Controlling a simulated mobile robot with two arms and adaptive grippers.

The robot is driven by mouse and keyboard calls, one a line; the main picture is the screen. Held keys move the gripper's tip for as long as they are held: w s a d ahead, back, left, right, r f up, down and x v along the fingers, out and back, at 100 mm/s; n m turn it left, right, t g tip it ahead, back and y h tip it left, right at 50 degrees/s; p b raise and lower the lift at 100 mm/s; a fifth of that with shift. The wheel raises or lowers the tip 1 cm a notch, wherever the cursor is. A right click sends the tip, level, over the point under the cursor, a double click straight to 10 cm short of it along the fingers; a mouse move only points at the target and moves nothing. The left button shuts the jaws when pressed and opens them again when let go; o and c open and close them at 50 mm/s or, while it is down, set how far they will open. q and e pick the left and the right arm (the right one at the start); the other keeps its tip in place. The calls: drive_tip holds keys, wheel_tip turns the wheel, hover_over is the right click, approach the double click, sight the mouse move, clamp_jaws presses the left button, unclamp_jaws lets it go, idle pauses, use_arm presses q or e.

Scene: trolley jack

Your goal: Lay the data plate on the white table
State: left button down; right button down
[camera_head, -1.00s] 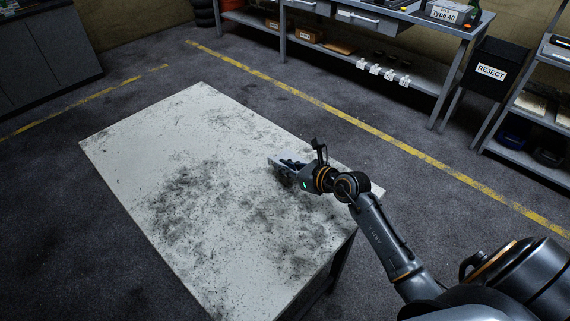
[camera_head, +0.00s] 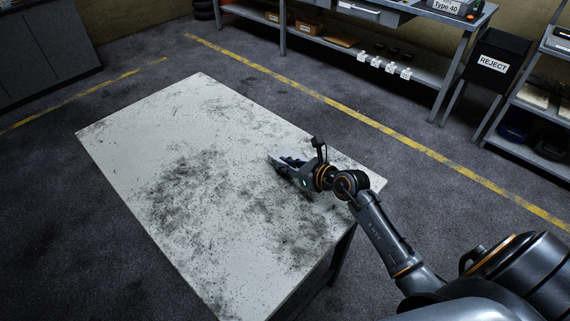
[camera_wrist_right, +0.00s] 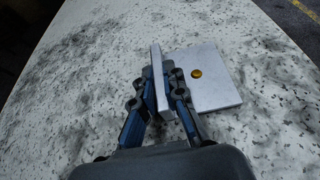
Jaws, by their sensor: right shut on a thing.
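The data plate (camera_wrist_right: 213,82) is a pale grey metal piece with a flat face, a round brass-coloured spot and an upright flange (camera_wrist_right: 156,76) along one side. My right gripper (camera_wrist_right: 163,88) is shut on it, with its blue and dark fingers at the flange. In the head view the right gripper (camera_head: 290,166) and the small light plate (camera_head: 280,156) are over the right part of the white table (camera_head: 165,110). The plate is close to the tabletop; I cannot tell whether it touches. My left gripper is not in view.
The tabletop is smudged with dark stains and otherwise bare, with wide free room left of the gripper. A grey workbench (camera_head: 345,55) stands behind, with a black reject bin (camera_head: 494,62) and a shelf (camera_head: 541,100) at right. A yellow line (camera_head: 385,128) crosses the floor.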

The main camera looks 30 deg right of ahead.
drive_tip(key=shift+f, duration=0.2)
drive_tip(key=c, duration=1.3)
unclamp_jaws()
drive_tip(key=shift+c, duration=0.2)
drive_tip(key=shift+s, duration=0.15)
drive_tip(key=v, duration=1.1)
drive_tip(key=shift+s+d+r, duration=0.15)
drive_tip(key=shift+s+r, duration=0.05)
drive_tip(key=shift+s, duration=0.15)
